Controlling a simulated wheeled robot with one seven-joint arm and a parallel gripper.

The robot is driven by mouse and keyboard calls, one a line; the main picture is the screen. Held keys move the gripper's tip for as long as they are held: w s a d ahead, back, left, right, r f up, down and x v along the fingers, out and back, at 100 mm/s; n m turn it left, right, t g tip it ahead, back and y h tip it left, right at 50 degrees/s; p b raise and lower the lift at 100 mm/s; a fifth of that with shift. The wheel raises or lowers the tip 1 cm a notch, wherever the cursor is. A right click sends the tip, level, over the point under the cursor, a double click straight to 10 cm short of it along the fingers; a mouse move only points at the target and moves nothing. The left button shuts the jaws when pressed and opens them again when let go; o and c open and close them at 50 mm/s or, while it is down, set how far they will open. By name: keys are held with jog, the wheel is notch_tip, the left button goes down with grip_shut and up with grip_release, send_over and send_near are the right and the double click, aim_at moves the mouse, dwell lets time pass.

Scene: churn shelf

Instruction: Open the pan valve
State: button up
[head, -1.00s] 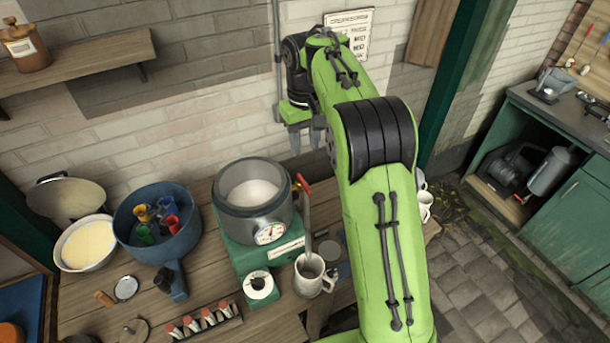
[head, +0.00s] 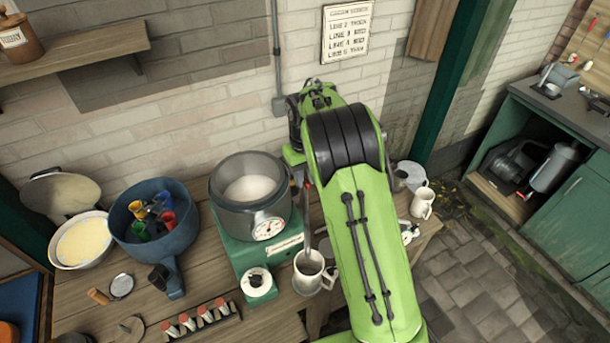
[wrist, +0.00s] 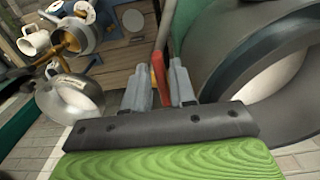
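The grey pan (head: 233,217) with pale contents and a dial sits on a green base at the wall. Its red valve handle is mostly hidden behind my arm in the head view. In the wrist view the red handle (wrist: 159,78) stands upright between the two fingers of my gripper (wrist: 160,88), beside the pan wall (wrist: 222,70). The fingers are apart, with narrow gaps to the handle; I see no clear grip on it. My gripper is hidden in the head view. A grey spout (head: 307,238) reaches down to a grey mug (head: 311,281).
A blue pot (head: 140,247) with coloured cups and a bowl of yellow stuff (head: 84,243) stand left. Small red-topped items (head: 205,315) lie in front. White mugs (head: 422,203) stand at the right table end. A shelf (head: 85,57) hangs upper left.

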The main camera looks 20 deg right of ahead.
grip_shut()
jog(key=shift+d+n, duration=0.1)
jog(key=shift+n, duration=0.2)
jog(key=w+d+n+p, duration=0.1)
jog(key=w+d+n, duration=0.2)
jog(key=n, duration=1.4)
jog(key=shift+w+d+p, duration=0.15)
jog(key=shift+w+p, duration=0.25)
jog(key=shift+w, duration=0.75)
jog(key=shift+n, duration=0.3)
jog(key=shift+o, duration=1.6)
grip_release()
